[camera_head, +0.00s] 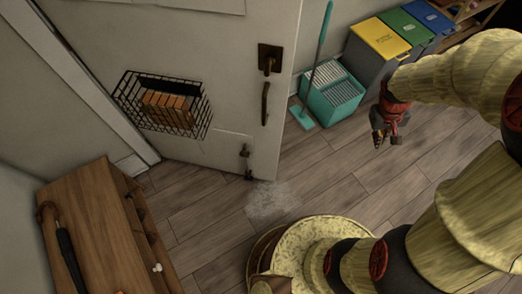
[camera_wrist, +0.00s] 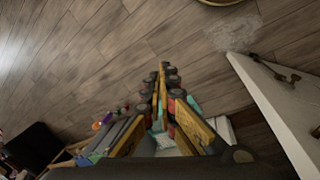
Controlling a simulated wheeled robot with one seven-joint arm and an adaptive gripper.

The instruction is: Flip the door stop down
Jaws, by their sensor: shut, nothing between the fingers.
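The door stop (camera_head: 245,160) is a small dark metal piece low on the white door (camera_head: 225,100), near its free bottom corner. Its lower end is close to the door's bottom edge; I cannot tell whether it touches the floor. In the wrist view a dark fitting that looks like the door stop (camera_wrist: 278,70) shows on the door (camera_wrist: 262,90) at the right. My gripper (camera_head: 379,140) is shut and empty, pointing down over the floor, well to the right of the door. Its closed fingertips (camera_wrist: 163,68) show in the wrist view, apart from the door.
A teal bin (camera_head: 332,100) and yellow, green and blue bins (camera_head: 380,38) stand behind the door. A wooden cabinet (camera_head: 95,215) with an umbrella (camera_head: 62,245) is at the left. A wire basket (camera_head: 160,103) hangs on the door. The plank floor between door and gripper is clear.

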